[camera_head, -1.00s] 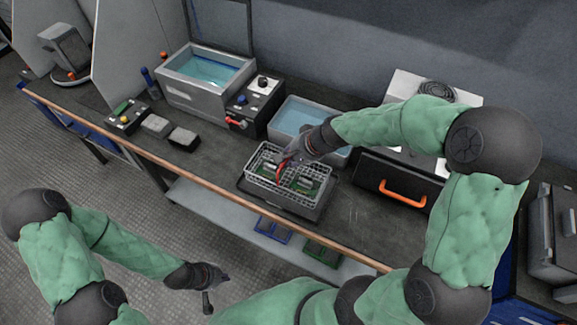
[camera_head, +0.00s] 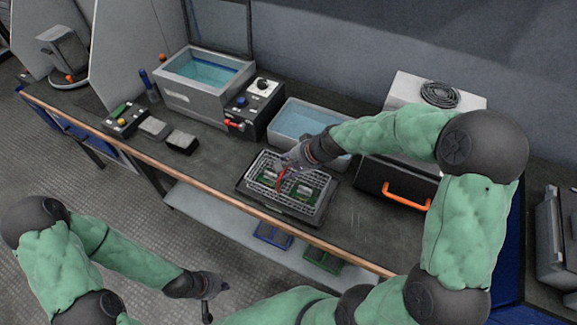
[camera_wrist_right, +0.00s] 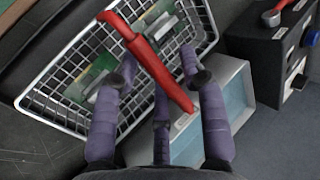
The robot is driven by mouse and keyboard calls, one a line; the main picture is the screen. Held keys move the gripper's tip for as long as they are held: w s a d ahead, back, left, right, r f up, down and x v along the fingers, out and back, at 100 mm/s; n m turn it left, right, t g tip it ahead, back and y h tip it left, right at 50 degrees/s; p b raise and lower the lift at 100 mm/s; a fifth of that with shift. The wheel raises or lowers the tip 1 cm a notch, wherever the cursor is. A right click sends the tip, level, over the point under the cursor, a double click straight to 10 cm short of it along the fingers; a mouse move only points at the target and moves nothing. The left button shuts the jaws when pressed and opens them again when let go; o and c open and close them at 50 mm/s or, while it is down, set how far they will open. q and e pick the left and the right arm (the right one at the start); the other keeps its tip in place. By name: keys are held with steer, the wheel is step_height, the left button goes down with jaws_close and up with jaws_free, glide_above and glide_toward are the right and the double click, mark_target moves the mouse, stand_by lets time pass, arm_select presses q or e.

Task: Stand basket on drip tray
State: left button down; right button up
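The wire basket (camera_head: 301,208) holds green circuit boards and has a red handle (camera_head: 282,180). It sits level within the dark drip tray (camera_head: 243,186) on the bench; its underside is hidden. My right gripper (camera_head: 285,165) is above the basket at the handle. In the right wrist view, the handle (camera_wrist_right: 155,66) runs between the spread purple fingers (camera_wrist_right: 158,68), with gaps beside it, and the mesh basket (camera_wrist_right: 60,123) lies beyond. My left gripper (camera_head: 213,293) hangs in front of the bench, empty, with its fingers apart.
A blue-liquid basin (camera_head: 298,122) stands right behind the tray. A larger grey tank (camera_head: 205,80) and a control box (camera_head: 257,105) are at back left. A black case with an orange handle (camera_head: 407,195) is at right. Bare bench lies left of the tray.

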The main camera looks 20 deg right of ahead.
steer(key=shift+r, duration=0.1)
steer(key=shift+s+d+r+p, duration=0.1)
steer(key=shift+r+p, duration=0.25)
steer(key=p+v, duration=0.4)
steer(key=v, duration=0.7)
steer(key=shift+s, duration=0.15)
stand_by(1.1)
